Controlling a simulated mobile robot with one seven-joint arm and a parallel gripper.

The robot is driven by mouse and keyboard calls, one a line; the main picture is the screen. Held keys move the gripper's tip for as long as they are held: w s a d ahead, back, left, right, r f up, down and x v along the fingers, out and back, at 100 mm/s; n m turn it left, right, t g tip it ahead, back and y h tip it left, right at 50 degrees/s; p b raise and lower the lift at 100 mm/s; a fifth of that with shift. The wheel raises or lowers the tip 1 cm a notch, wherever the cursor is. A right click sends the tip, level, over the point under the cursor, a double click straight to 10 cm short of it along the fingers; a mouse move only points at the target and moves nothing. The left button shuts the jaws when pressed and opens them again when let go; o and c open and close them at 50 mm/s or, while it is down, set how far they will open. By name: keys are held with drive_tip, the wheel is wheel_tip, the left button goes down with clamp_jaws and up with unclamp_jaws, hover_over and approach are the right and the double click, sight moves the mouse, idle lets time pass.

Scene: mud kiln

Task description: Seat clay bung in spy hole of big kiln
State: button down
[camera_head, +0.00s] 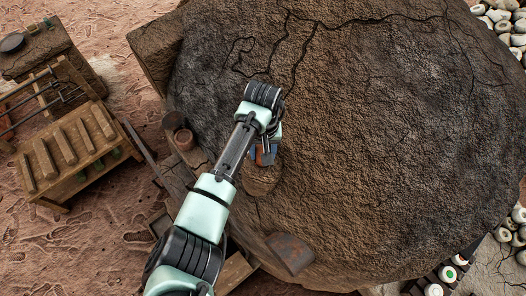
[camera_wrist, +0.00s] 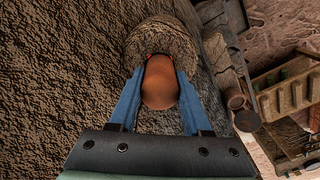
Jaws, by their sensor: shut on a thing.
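The big kiln (camera_head: 360,120) is a large, cracked mud dome filling the middle and right of the head view. A round mud collar (camera_head: 262,181) juts from its near left flank; it also shows at the top of the wrist view (camera_wrist: 163,38). The orange-brown clay bung (camera_wrist: 160,85) is between my gripper's blue fingers, with its far end at the collar's mouth. My gripper (camera_head: 264,155) is shut on it, right at the collar. The collar's opening is hidden behind the bung and fingers, so I cannot tell how far in the bung sits.
A wooden slatted rack (camera_head: 72,152) stands on the ground at left, below a dark bench (camera_head: 38,48). A clay pot (camera_head: 184,139) stands by the kiln's left edge. A dark, rusty plate (camera_head: 290,253) lies low on the kiln's front. Bare ground is at left.

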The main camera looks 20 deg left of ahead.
drive_tip(key=shift+f, duration=0.75)
drive_tip(key=shift+f, duration=0.2)
drive_tip(key=shift+c, duration=1.8)
unclamp_jaws()
drive_tip(key=shift+r, duration=0.1)
